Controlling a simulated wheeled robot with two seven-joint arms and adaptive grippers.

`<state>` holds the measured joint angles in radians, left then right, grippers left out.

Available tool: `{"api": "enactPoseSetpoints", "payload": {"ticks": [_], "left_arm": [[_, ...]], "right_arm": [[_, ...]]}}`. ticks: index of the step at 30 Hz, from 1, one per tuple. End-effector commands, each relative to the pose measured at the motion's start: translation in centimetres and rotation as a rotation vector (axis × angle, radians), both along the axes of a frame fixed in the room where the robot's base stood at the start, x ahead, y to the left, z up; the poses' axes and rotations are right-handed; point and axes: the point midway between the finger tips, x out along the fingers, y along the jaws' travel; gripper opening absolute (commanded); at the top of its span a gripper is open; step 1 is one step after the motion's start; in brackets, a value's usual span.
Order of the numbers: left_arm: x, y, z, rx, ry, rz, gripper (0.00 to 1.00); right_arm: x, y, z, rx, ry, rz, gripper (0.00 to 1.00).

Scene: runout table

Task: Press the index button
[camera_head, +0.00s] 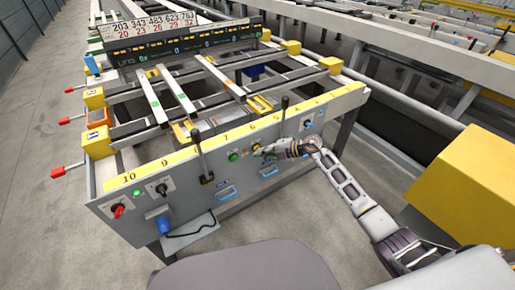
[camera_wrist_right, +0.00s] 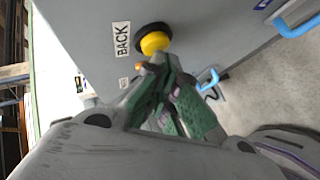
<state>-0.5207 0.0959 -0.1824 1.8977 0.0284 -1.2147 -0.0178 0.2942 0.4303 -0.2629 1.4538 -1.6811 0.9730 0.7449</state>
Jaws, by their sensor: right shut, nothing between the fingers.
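The grey control panel (camera_head: 205,182) on the end of the runout table carries several buttons. A green button (camera_head: 233,156) and a yellow button (camera_head: 256,147) sit near its middle. No label reading "index" is legible. In the right wrist view, a yellow button (camera_wrist_right: 154,43) in a black collar is beside a label (camera_wrist_right: 122,39) reading "BACK". My right gripper (camera_head: 264,153) is shut and empty, in front of the panel by the yellow button. Its fingertips (camera_wrist_right: 160,64) appear very near that button's edge; contact cannot be told. My left gripper is not in view.
Blue handles (camera_head: 227,193) project below the buttons. A red knob (camera_head: 118,211) is at far left. A yellow box (camera_head: 465,180) stands at right.

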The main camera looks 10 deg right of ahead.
Motion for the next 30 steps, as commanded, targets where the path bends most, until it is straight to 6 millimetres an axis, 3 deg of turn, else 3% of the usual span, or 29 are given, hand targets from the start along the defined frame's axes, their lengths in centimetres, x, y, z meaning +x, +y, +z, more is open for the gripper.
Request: {"api": "enactPoseSetpoints", "payload": {"ticks": [23, 30], "left_arm": [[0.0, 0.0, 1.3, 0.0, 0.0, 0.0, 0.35], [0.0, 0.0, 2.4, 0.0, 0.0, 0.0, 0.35]], "right_arm": [[-1.2, -0.4, 0.0, -0.002, 0.001, 0.001, 0.0], [-2.4, -0.9, 0.2, -0.002, 0.002, -0.001, 0.0]]}}
